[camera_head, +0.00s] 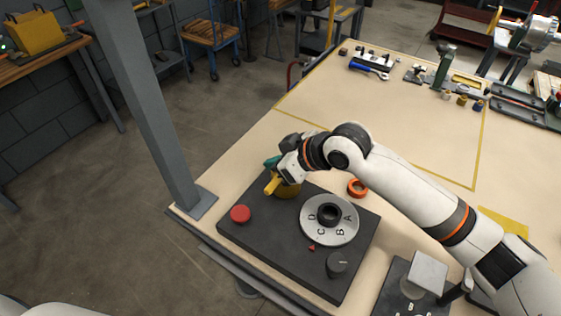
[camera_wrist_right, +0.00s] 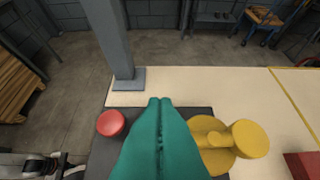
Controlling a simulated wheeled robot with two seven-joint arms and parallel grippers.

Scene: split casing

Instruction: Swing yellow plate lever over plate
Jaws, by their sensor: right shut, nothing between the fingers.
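The yellow plate lever (camera_head: 271,187) is at the back left of a dark casing (camera_head: 265,243), partly hidden by my right gripper in the head view. In the right wrist view, the lever's round yellow disc and raised knob (camera_wrist_right: 250,139) are just right of my fingers. My right gripper (camera_head: 271,162) has green fingers that are shut and empty, held beside the lever; its fingertips also show in the right wrist view (camera_wrist_right: 160,101). From these views I cannot tell whether it touches the lever. My left gripper is out of view.
The casing carries a red button (camera_head: 240,214), a lettered grey dial (camera_head: 343,229) and a black knob (camera_head: 337,264). An orange ring (camera_head: 357,188) lies behind it. A grey post (camera_head: 150,110) stands at the table's left corner. Tools lie at the table's far side.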

